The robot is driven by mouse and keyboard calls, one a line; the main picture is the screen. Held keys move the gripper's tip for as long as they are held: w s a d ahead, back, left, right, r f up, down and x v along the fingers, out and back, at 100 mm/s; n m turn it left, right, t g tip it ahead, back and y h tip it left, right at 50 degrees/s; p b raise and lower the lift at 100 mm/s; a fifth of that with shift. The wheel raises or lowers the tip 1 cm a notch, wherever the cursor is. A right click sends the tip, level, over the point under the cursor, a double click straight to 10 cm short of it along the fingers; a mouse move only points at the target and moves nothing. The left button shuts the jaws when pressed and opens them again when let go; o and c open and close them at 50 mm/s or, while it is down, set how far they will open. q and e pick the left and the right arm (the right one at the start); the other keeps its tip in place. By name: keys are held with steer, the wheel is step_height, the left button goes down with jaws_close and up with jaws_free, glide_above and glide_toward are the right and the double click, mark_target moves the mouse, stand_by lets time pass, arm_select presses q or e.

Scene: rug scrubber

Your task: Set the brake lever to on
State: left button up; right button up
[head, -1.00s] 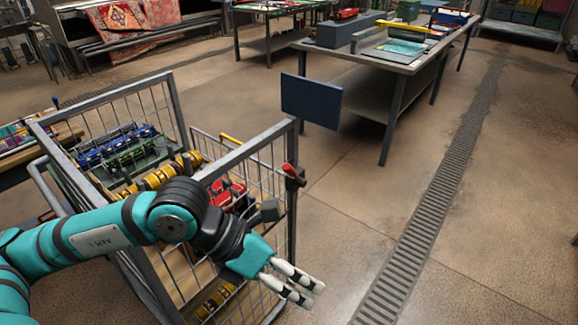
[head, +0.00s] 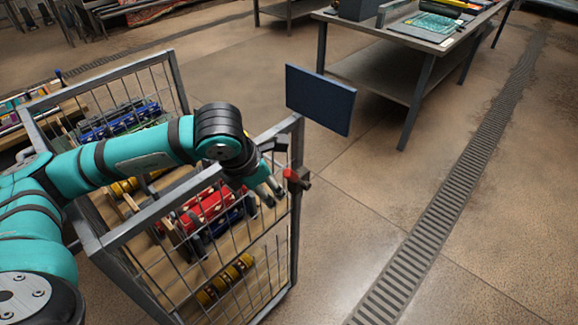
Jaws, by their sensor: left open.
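The brake lever (head: 293,175), a small red handle on a dark mount, sits on the right corner post of the wire cart (head: 297,225). My left gripper (head: 271,191) is just left of the lever, its pale fingers pointing down and to the right. It is open, with nothing visible between the fingers. A small gap seems to separate the fingertips from the lever, but I cannot tell whether they touch. The lever's on or off setting cannot be read. My right gripper is out of view.
A blue panel (head: 320,99) stands at the cart's far corner. A workbench (head: 425,50) is behind. The floor around the drain grate (head: 455,190) is clear.

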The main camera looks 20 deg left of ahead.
mark_target(287, 172)
arm_select(q)
steer(key=w, duration=0.2)
steer(key=w+d+p, duration=0.1)
steer(key=w, duration=0.3)
steer(key=shift+d+p, duration=0.3)
steer(key=shift+p, duration=0.05)
steer(key=shift+b+x, duration=0.6)
steer(key=shift+x, duration=0.55)
steer(key=shift+w+f, duration=0.25)
steer(key=shift+w, duration=0.1)
steer(key=shift+w+f, duration=0.15)
steer(key=shift+f, duration=0.05)
steer(key=shift+d, duration=0.1)
steer(key=shift+c, duration=0.3)
steer(key=c, duration=0.7)
jaws_close()
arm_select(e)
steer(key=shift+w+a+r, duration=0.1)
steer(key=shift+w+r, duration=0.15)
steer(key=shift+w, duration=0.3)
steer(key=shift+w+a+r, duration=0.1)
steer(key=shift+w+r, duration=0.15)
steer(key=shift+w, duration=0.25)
arm_select(q)
steer(key=shift+r, duration=0.1)
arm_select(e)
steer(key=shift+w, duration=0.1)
